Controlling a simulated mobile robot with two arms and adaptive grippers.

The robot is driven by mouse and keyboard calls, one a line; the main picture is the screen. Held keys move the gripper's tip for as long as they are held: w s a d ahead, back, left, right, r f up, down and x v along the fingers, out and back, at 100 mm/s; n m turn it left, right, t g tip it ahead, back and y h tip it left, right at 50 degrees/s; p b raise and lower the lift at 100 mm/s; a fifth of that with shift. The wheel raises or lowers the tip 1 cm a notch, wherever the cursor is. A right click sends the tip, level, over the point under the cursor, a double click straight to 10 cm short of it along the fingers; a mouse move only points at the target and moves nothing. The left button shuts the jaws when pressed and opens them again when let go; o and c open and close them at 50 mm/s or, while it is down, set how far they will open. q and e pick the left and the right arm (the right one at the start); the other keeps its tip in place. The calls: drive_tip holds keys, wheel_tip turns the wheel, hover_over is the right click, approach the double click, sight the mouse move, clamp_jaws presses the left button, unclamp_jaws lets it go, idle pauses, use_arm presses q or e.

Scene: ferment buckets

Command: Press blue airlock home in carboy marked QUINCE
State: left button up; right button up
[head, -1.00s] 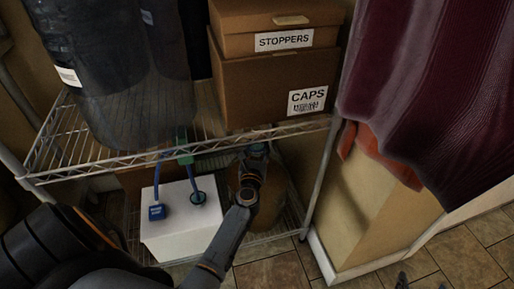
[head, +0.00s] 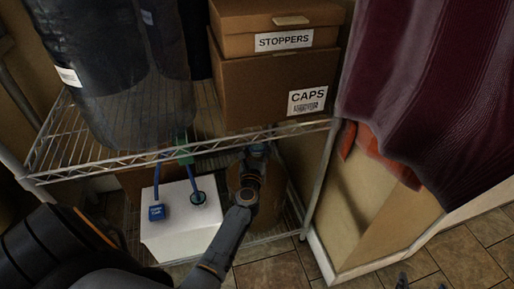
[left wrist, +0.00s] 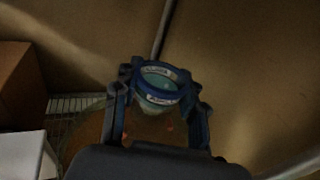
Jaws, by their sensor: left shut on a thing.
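My left gripper (head: 257,155) reaches under the upper wire shelf, to the right of the white box. In the left wrist view its two fingers (left wrist: 160,100) are shut on the blue airlock (left wrist: 162,78), a round blue ring with a pale teal top and small lettering that I cannot read. An amber-brown rounded carboy (head: 273,200) stands below the gripper, mostly hidden by my arm; its edge also shows in the left wrist view (left wrist: 88,132). The word QUINCE is not visible. I cannot tell how deep the airlock sits in the carboy's neck.
A white box (head: 175,228) with blue tubes and a blue tag stands left of my arm. The upper wire shelf (head: 70,145) holds a dark vessel (head: 120,80) and cardboard boxes marked STOPPERS (head: 275,20) and CAPS (head: 265,95). A maroon cloth (head: 435,90) hangs at right.

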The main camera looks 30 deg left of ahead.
drive_tip(key=shift+s+d+f+g, duration=0.15)
drive_tip(key=shift+s+f+g, duration=0.15)
drive_tip(key=shift+f, duration=0.1)
idle(0.8)
use_arm(q)
drive_tip(key=o, duration=1.2)
drive_tip(key=shift+s+d, duration=0.25)
drive_tip(key=shift+s, duration=0.2)
drive_tip(key=v, duration=1.1)
